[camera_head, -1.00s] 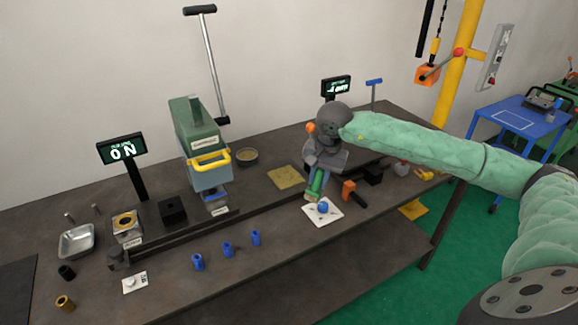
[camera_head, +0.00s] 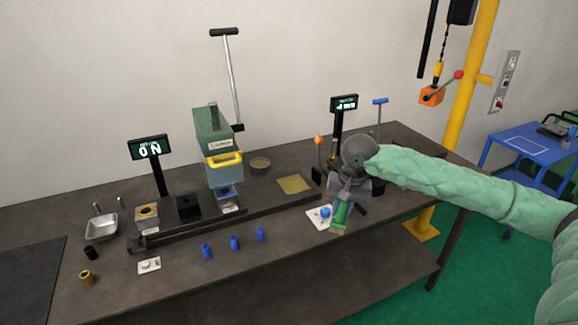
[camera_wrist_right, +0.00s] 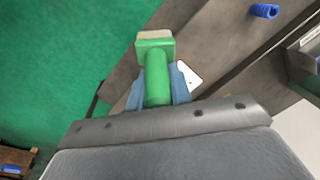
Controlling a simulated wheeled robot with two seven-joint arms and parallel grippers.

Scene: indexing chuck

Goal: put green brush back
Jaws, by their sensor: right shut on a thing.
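The green brush (camera_head: 340,216) is held in my right gripper (camera_head: 347,200) near the front right edge of the workbench. In the right wrist view the brush (camera_wrist_right: 157,75) has a green handle and a pale bristle block at its far end, and the blue fingers of my right gripper (camera_wrist_right: 159,90) close on both sides of the handle. In the head view the brush hangs down tilted, beside a white card with a blue knob. Whether the brush touches the bench is not clear. My left gripper is not in view.
The white card (camera_head: 319,218) lies left of the brush. Several blue cylinders (camera_head: 234,243) stand along the bench front. A yellow-tan mat (camera_head: 295,184) lies behind the card. The green press (camera_head: 213,139) stands at the back. A post with a blue handle (camera_head: 379,118) rises behind my right arm.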

